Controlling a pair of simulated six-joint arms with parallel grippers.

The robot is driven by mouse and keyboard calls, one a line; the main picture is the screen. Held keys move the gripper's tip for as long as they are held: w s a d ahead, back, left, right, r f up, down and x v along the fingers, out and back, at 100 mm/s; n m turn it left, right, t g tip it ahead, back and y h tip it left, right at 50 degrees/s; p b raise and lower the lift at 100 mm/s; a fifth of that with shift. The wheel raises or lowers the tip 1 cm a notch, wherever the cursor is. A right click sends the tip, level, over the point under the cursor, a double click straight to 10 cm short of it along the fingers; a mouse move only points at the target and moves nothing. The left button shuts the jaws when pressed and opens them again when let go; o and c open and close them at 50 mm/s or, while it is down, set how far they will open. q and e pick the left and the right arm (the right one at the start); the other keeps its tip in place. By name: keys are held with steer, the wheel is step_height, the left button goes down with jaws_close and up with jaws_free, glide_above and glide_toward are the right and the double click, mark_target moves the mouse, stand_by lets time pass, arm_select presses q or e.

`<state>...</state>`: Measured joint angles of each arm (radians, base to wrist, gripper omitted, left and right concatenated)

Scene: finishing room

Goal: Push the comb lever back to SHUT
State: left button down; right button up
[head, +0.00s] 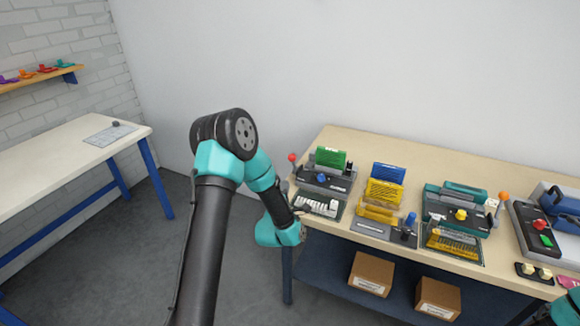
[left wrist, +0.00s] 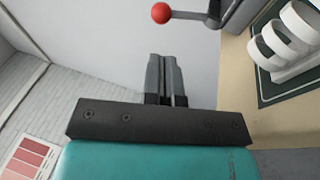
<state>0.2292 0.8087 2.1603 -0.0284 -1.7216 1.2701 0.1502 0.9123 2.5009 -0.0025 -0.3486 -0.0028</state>
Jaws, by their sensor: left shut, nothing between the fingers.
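A lever with a red ball knob (head: 292,157) stands at the left side of a dark grey machine (head: 325,180) on the bench's left end. In the left wrist view the red ball (left wrist: 160,13) is at the top, on a dark arm (left wrist: 200,15) running right. My left gripper (head: 301,211) is low at the bench's left edge, below the lever in the picture. Its fingers (left wrist: 166,62) are shut and empty, with a visible gap to the ball. No SHUT marking is legible. My right gripper is out of view.
White comb rings (head: 318,207) lie on a dark mat right beside my left gripper. A teal machine with an orange-knobbed lever (head: 504,197), yellow racks (head: 384,192) and a blue machine (head: 560,208) stand further right. Floor is open left of the bench.

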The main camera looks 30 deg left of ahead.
mark_target(291, 161)
arm_select(q)
steer(key=x, duration=1)
steer(key=shift+w, duration=0.1)
